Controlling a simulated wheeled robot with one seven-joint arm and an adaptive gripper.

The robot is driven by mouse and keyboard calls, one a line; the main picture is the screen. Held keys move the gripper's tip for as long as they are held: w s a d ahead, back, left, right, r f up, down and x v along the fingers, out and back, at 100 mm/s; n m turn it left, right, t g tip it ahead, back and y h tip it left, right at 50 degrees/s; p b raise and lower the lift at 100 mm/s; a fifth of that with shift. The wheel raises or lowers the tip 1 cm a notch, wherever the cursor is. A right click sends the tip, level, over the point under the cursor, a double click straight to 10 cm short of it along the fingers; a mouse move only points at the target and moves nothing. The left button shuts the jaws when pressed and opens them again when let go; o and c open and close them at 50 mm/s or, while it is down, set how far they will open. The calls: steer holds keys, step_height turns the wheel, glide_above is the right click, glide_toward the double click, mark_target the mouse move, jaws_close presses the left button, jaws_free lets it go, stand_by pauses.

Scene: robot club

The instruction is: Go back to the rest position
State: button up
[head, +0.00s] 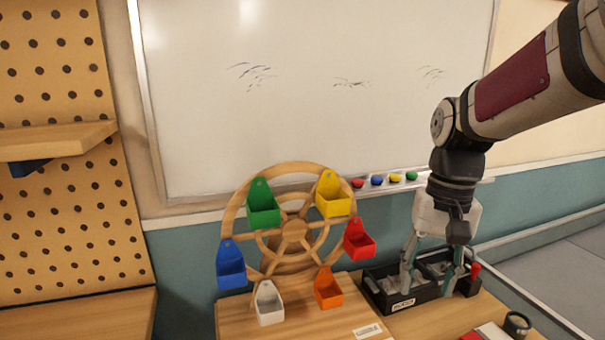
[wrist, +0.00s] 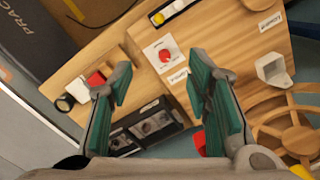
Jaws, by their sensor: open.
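My gripper (head: 434,272) is open and empty. In the head view it hangs at the right, fingers down, in front of a black divided tray (head: 390,297) on the table. In the wrist view the two green-padded fingers of my gripper (wrist: 158,88) are spread wide with nothing between them. The black tray (wrist: 165,136) lies below and beyond them. Whether the fingertips touch the tray cannot be told.
A wooden wheel (head: 293,235) with several coloured bins stands left of my gripper. A whiteboard (head: 330,90) with magnets on its ledge is behind. A red button on a white plate (wrist: 154,65) and a dark cup (head: 517,324) are on the table. A pegboard shelf (head: 60,140) juts out at left.

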steer(key=s+r+n+t+p, duration=0.1)
steer(key=s+r+t, duration=0.1)
steer(key=s, duration=0.7)
steer(key=s+r+n+t+p, duration=0.2)
steer(key=s+r, duration=0.2)
steer(key=s, duration=0.5)
steer(key=shift+s+a+t+h, duration=0.3)
steer(key=shift+s+t+h, duration=0.05)
steer(key=shift+t+h, duration=0.05)
